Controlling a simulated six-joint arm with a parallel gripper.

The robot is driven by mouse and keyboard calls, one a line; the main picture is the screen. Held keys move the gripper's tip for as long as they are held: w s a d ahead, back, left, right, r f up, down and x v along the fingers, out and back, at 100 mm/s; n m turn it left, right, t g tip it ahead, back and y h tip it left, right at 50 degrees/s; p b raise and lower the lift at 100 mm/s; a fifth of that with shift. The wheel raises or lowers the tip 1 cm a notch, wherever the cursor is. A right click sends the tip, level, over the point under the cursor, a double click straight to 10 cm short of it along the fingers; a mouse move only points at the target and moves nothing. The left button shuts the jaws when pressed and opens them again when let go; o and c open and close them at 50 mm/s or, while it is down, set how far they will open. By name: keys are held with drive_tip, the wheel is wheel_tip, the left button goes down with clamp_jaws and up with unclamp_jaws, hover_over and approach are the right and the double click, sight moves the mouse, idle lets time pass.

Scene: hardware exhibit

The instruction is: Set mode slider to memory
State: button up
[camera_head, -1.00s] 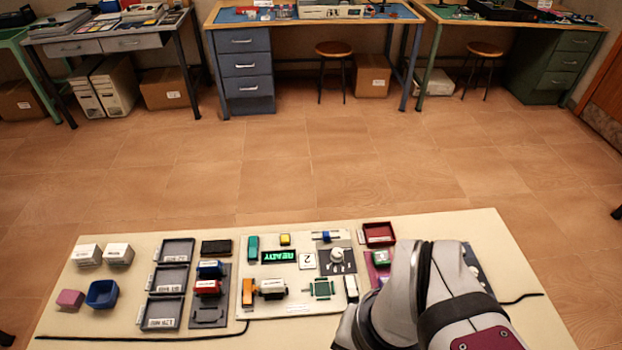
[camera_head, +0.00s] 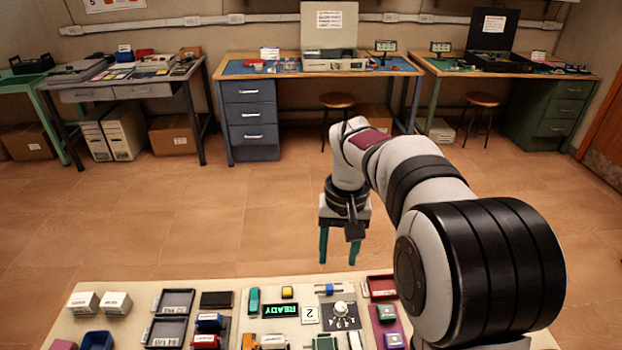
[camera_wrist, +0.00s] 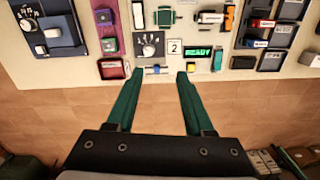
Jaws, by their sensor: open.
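A small slider with a blue knob (camera_head: 328,289) sits at the far edge of the pale control panel (camera_head: 270,322), beyond a white rotary dial. I take it for the mode slider; its markings are too small to read. In the wrist view the slider (camera_wrist: 156,69) appears between my fingertips, nearer the left one. My gripper (camera_head: 337,263) has two teal fingers, pointing down, apart and empty. It appears above the table's far side, and I see no contact with the panel. The fingers also show in the wrist view (camera_wrist: 160,72).
A green READY display (camera_head: 281,310), a white card marked 2 (camera_head: 310,314) and a yellow button (camera_head: 287,292) are near the slider. A red tray (camera_head: 381,286) stands to its right. Grey trays (camera_head: 166,332) lie to the left. Open floor is beyond the table.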

drive_tip(key=n, duration=0.1)
hover_over(330, 286)
wheel_tip(330, 286, down, 6)
drive_tip(key=r, duration=0.1)
wheel_tip(330, 286, down, 16)
clamp_jaws()
idle(1.0)
